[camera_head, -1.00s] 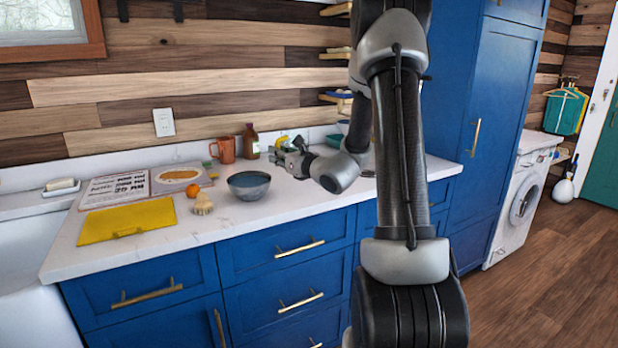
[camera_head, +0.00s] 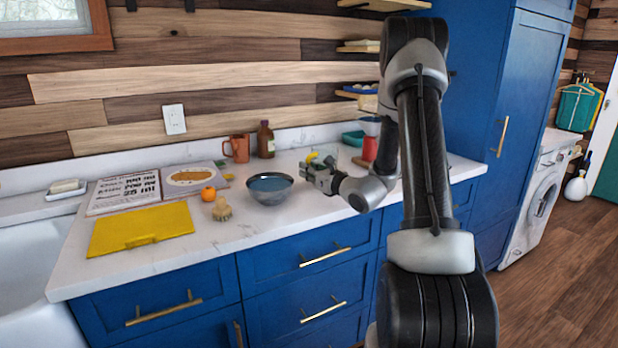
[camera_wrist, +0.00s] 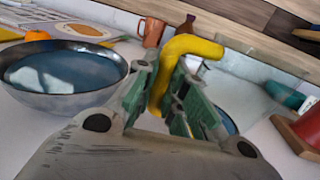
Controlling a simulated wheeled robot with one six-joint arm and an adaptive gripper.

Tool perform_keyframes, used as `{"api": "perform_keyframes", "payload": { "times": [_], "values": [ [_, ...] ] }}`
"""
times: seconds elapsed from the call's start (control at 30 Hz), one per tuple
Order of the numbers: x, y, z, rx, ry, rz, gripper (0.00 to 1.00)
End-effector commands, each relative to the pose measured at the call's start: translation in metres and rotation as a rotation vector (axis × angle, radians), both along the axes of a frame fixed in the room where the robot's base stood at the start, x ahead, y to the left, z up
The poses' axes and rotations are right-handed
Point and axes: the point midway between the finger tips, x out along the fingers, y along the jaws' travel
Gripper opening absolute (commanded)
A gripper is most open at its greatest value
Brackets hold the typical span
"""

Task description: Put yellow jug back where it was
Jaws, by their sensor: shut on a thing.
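The yellow jug shows in the wrist view as a bent yellow part (camera_wrist: 192,46) between the fingers of my gripper (camera_wrist: 165,92). A pale, see-through shape lies behind it, and I cannot tell whether it belongs to the jug. In the head view, a small bit of yellow (camera_head: 312,157) shows above my gripper (camera_head: 320,174), which hides the rest. My gripper is shut on the jug, over the counter just right of the bowl. I cannot tell whether the jug touches the counter.
A dark bowl (camera_head: 265,196) with blue inside stands left of my gripper. An orange mug (camera_head: 238,149) and brown bottle (camera_head: 265,140) stand behind. A red cup (camera_head: 369,149) and teal container (camera_head: 353,138) are to the right.

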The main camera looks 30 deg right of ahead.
Motion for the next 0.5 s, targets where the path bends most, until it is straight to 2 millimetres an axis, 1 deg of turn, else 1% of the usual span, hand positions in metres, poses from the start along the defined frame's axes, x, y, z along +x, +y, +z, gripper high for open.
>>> {"api": "perform_keyframes", "payload": {
  "times": [0.03, 0.1, 0.17, 0.5],
  "values": [
    [0.000, 0.000, -0.009, 0.003, 0.002, 0.000, 0.00],
    [0.000, 0.000, -0.017, 0.001, 0.000, 0.000, 0.00],
    [0.000, 0.000, -0.020, 0.001, 0.000, 0.000, 0.00],
    [0.000, 0.000, -0.023, 0.000, -0.001, 0.000, 0.00]
  ]
}}
